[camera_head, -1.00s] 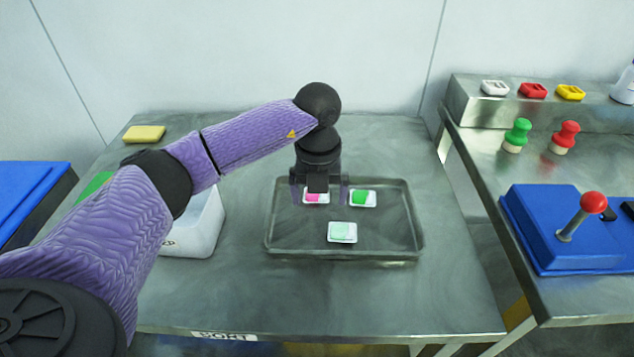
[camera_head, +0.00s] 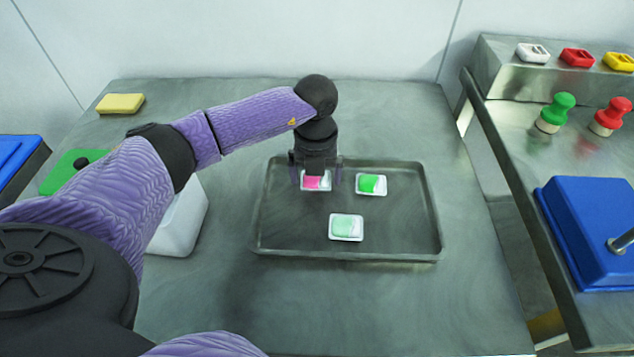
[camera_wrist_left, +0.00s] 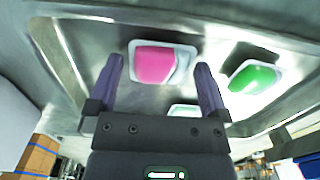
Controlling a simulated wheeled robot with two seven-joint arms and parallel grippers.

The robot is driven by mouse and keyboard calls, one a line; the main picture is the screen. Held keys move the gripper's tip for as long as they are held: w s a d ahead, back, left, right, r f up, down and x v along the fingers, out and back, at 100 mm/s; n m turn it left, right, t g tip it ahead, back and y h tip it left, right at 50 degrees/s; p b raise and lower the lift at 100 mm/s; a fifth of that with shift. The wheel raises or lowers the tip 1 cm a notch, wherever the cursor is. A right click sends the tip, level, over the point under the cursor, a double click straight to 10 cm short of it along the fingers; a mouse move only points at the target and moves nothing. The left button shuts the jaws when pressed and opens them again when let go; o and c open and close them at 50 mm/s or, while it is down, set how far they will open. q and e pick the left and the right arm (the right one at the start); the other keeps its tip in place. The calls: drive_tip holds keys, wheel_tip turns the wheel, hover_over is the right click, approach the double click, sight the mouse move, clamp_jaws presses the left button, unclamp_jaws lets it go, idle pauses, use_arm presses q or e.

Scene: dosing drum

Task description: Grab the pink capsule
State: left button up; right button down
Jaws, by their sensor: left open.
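The pink capsule (camera_head: 312,183) lies in a small white dish at the back left of the metal tray (camera_head: 290,243). My left gripper (camera_head: 316,182) is right over it, pointing down, with a finger on each side. In the left wrist view the pink capsule (camera_wrist_left: 154,65) shows between and beyond the two fingertips of the open left gripper (camera_wrist_left: 158,75). The jaws hold nothing. I cannot tell the exact height of the fingers over the tray. My right gripper is not in view.
A green capsule (camera_head: 369,184) sits right of the pink one, and a pale mint capsule (camera_head: 346,227) sits in front, each in a white dish. A white bin (camera_head: 180,222) stands left of the tray. A yellow sponge-like block (camera_head: 120,103) lies at the back left.

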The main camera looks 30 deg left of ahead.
use_arm(q)
drive_tip(key=shift+f, duration=0.15)
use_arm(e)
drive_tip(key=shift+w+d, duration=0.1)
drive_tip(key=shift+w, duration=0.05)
use_arm(q)
drive_tip(key=c, duration=1.1)
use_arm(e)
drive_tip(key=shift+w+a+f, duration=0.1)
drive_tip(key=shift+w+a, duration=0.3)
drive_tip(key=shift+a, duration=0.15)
